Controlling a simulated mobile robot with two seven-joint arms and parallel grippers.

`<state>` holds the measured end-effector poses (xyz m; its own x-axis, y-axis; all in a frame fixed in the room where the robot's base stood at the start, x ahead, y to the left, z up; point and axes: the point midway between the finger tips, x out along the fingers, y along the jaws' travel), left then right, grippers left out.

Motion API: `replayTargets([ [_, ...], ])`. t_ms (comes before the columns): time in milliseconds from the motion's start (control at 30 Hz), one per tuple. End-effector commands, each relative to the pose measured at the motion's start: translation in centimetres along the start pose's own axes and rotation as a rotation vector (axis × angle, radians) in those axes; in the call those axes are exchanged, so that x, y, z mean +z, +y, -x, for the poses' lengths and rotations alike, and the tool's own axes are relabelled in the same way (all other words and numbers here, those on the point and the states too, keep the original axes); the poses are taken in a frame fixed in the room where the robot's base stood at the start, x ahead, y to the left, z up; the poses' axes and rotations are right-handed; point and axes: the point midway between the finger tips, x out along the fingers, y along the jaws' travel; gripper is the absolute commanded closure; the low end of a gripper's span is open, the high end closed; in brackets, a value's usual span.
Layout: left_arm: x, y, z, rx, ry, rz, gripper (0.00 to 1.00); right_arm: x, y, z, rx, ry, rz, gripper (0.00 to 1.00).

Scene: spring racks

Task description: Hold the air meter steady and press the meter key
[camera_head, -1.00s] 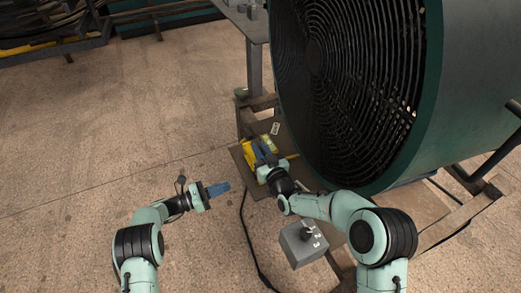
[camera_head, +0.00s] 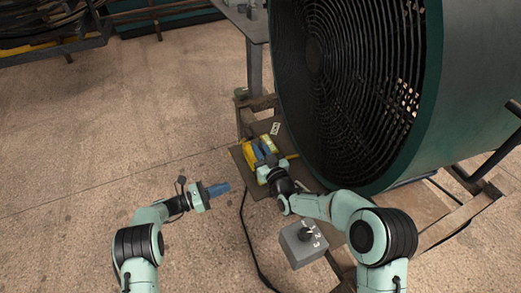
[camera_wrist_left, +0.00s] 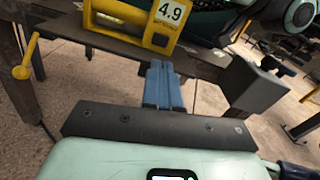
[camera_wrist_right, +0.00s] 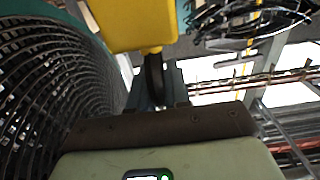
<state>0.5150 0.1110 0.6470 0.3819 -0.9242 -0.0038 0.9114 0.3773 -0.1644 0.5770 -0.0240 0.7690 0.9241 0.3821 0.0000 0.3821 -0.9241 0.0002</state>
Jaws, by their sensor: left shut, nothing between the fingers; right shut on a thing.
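The yellow air meter (camera_head: 248,154) sits on the brown board in front of the big fan. In the left wrist view its yellow frame (camera_wrist_left: 132,12) carries a label reading 4.9. My right gripper (camera_head: 264,158) is at the meter. In the right wrist view my right fingers (camera_wrist_right: 157,88) are shut on a dark part under the yellow body (camera_wrist_right: 135,22). My left gripper (camera_head: 224,187) is shut and empty, left of the board and apart from the meter. Its blue fingers (camera_wrist_left: 162,85) point toward the meter. I cannot make out the meter key.
The large round fan (camera_head: 340,70) with its grille stands right behind the meter. A black cable (camera_head: 246,235) runs down the floor between my arms. The floor at left is clear.

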Motion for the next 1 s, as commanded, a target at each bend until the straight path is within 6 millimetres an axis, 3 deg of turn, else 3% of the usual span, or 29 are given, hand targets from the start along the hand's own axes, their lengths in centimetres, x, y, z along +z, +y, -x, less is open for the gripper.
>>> replayTargets([
  [167,-2.7,-0.2,0.2,0.014,0.112,0.008,1.00,0.0,0.0,0.0,0.000,0.000,0.000,1.00],
  [367,-10.9,-1.6,2.2,0.022,0.468,-0.034,1.00,0.0,0.0,0.0,0.000,0.000,0.000,1.00],
  [500,-16.2,-2.6,5.0,0.000,0.746,-0.149,1.00,0.0,0.0,0.0,0.000,0.000,0.000,1.00],
  [600,-18.9,-2.8,7.3,-0.024,0.924,-0.276,1.00,0.0,0.0,0.0,0.000,0.000,0.000,1.00],
  [800,-21.0,-1.4,10.9,-0.065,1.199,-0.634,1.00,0.0,0.0,0.0,0.000,0.000,0.000,1.00],
  [1000,-18.9,1.4,11.3,-0.051,1.335,-1.102,1.00,0.0,0.0,0.0,0.000,0.000,0.000,1.00],
])
